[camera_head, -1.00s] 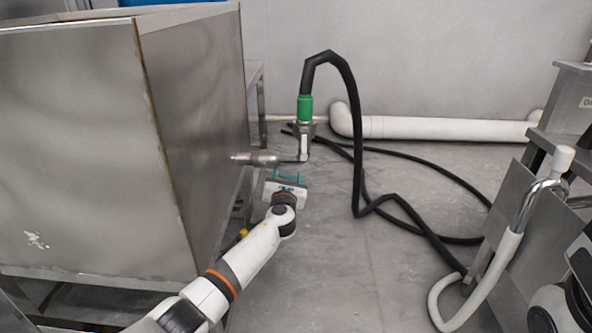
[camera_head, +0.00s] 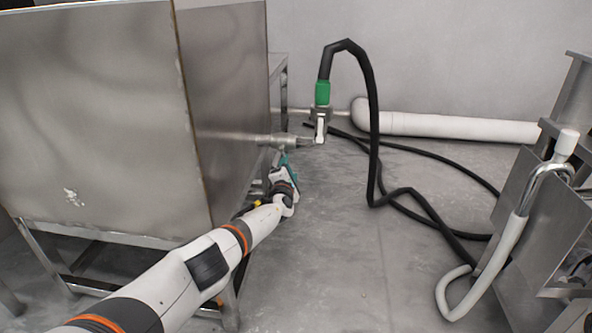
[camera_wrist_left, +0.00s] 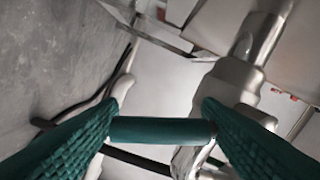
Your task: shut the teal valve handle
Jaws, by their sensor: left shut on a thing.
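The teal valve handle (camera_wrist_left: 162,131) shows in the left wrist view as a short bar spanning between two teal, ribbed fingers. My left gripper (camera_wrist_left: 160,125) is shut on it, one finger at each end. In the head view my left gripper (camera_head: 284,160) is just below the metal pipe (camera_head: 285,141) that leaves the steel tank (camera_head: 232,130). There the handle cannot be told apart from the teal fingers. The metal valve body (camera_wrist_left: 236,80) stands behind the handle in the wrist view. My right gripper is not in view.
A black hose (camera_head: 374,120) with a green connector (camera_head: 322,93) hangs right of the pipe end and runs over the floor. A white pipe (camera_head: 450,127) lies along the wall. A steel machine (camera_head: 535,200) stands at right.

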